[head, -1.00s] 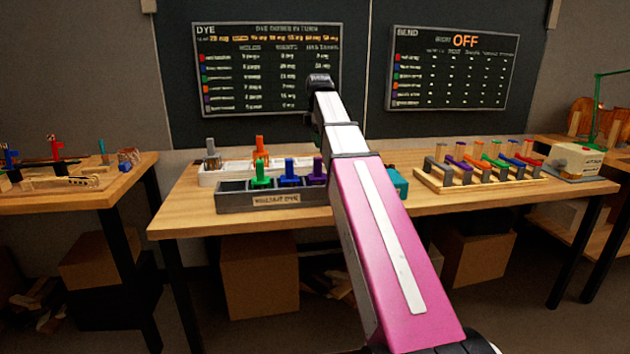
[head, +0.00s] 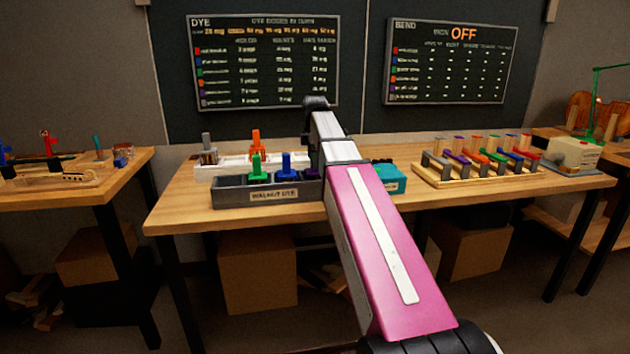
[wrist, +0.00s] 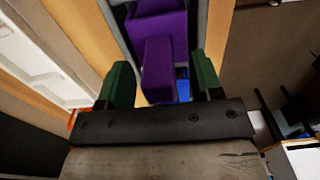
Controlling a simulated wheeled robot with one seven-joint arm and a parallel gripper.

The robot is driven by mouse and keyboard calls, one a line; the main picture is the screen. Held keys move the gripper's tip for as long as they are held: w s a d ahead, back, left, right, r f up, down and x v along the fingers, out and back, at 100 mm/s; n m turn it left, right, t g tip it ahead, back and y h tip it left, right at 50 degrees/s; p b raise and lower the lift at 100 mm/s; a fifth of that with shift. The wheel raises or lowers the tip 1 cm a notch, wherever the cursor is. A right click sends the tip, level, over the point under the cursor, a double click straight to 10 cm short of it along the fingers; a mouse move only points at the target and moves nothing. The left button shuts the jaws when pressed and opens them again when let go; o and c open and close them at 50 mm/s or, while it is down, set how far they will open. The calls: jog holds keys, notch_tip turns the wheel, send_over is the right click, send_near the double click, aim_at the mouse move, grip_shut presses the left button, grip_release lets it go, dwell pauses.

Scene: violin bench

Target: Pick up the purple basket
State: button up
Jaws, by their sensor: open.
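The purple basket (wrist: 160,25) is in the wrist view, with its upright purple handle (wrist: 157,70) toward me. My gripper (wrist: 163,82) is open, with one green fingertip on each side of the handle. I cannot tell whether either finger touches it. In the head view the basket (head: 311,172) is almost wholly hidden by my arm. It sits at the right end of the grey tray (head: 232,197) labelled walnut dye, beside the blue basket (head: 287,166). My gripper is hidden there.
The green basket (head: 257,168) is farther left in the same tray. Behind stands a white tray (head: 226,173) with an orange-handled basket (head: 255,143). A teal box (head: 390,178) and a wooden rack (head: 470,180) with several coloured pieces are to the right.

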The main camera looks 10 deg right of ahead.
jog(key=shift+f, duration=0.95)
grip_shut()
